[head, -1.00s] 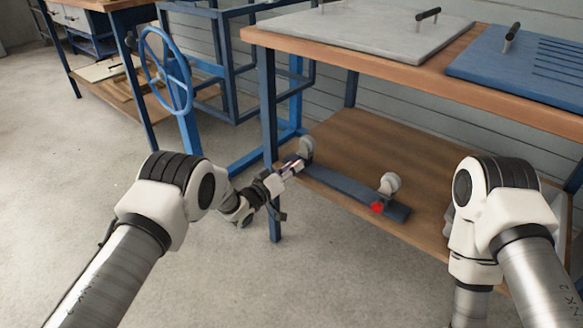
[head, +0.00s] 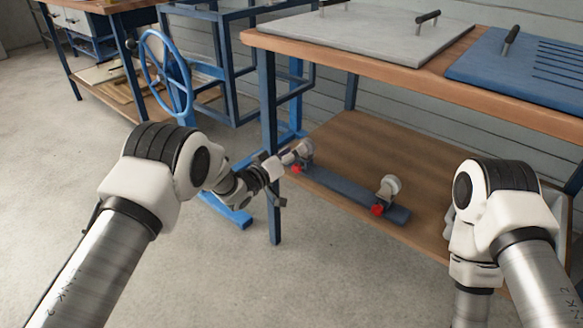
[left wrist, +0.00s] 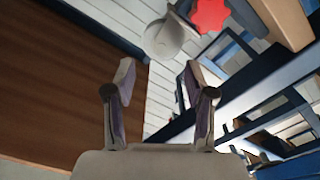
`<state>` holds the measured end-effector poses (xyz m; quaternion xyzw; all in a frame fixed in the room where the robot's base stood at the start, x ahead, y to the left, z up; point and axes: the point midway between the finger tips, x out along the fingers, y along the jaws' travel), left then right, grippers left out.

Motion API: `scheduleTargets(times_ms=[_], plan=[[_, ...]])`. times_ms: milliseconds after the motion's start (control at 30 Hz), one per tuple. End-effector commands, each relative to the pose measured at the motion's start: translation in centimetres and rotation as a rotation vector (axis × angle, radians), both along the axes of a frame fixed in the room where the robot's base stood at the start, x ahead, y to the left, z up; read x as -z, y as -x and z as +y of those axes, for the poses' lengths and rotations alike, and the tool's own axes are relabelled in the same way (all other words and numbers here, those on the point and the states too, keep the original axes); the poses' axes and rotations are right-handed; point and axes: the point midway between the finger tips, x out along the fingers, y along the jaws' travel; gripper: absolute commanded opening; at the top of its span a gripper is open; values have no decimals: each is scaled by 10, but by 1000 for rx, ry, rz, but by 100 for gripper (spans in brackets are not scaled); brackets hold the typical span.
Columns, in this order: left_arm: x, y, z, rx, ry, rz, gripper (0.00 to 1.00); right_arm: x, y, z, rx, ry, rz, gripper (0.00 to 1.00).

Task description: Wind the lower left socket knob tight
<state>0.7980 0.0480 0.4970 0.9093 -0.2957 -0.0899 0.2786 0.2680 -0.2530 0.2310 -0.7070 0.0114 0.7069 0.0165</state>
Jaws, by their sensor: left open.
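The lower shelf carries a dark blue bar (head: 345,190) with two grey-white round sockets, each with a red knob. The left socket (head: 306,149) has its red knob (head: 297,169) just below it. My left gripper (head: 289,157) is right by this socket in the head view and partly overlaps it. In the left wrist view, the open fingers (left wrist: 160,80) are empty. The grey socket (left wrist: 168,38) shows beyond the fingertips, and the red knob (left wrist: 210,15) is beyond and to the right of them. My right gripper is out of view.
The right socket (head: 390,184) and its red knob (head: 377,209) sit at the bar's other end. The wooden tabletop (head: 400,77) overhangs the shelf (head: 390,150). A blue table leg (head: 268,120) stands close to my left gripper. A blue handwheel (head: 165,72) is further left.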

Motion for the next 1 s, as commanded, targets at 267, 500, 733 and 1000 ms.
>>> scheduleTargets(times_ms=[267,500,733,1000], plan=[[-34,0,0,0,-1,2,55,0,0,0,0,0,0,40],[-33,1,0,-1,-2,4,55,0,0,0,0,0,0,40],[74,57,59,-143,-163,240,55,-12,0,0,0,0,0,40],[237,359,177,-206,-669,954,42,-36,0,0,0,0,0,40]])
